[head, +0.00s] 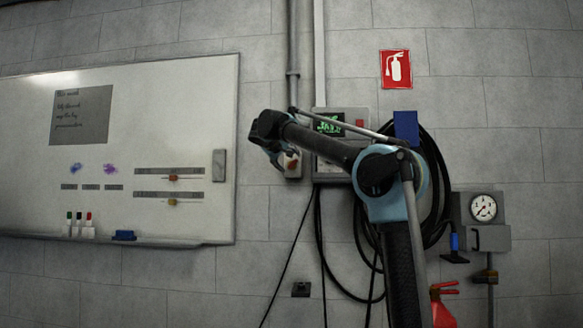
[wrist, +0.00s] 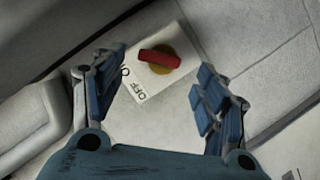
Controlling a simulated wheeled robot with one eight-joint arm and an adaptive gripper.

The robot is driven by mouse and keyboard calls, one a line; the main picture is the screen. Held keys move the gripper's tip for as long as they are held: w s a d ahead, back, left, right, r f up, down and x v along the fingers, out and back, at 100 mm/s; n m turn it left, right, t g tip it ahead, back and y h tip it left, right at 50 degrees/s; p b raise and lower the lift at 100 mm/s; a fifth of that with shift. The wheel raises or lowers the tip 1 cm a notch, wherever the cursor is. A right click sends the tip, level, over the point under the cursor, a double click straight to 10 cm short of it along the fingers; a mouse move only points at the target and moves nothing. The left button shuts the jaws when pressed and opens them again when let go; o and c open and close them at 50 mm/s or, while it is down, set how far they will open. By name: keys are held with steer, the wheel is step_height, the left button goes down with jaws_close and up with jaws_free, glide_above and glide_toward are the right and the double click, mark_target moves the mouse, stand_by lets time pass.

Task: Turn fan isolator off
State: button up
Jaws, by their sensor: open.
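The fan isolator (wrist: 178,88) is a pale plate on the wall with a red handle (wrist: 160,59) on a yellow disc. In the wrist view the handle lies nearly level, tilted slightly down to the right. The letters OFF and a round mark are printed on the plate's lower left. In the head view the isolator (head: 293,165) is a small box below a conduit, partly hidden by my gripper (head: 279,157). My gripper is open and empty. In the wrist view its blue-padded fingers (wrist: 161,68) stand either side of the handle, apart from it.
A box with a green display (head: 329,124) is right of the isolator, partly behind my arm. A whiteboard (head: 200,110) hangs to the left. Black cables (head: 320,240) hang below. A pale pipe (wrist: 35,125) runs close to the left finger in the wrist view.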

mark_target(292, 163)
steer(key=shift+x, duration=2)
steer(key=c, duration=1)
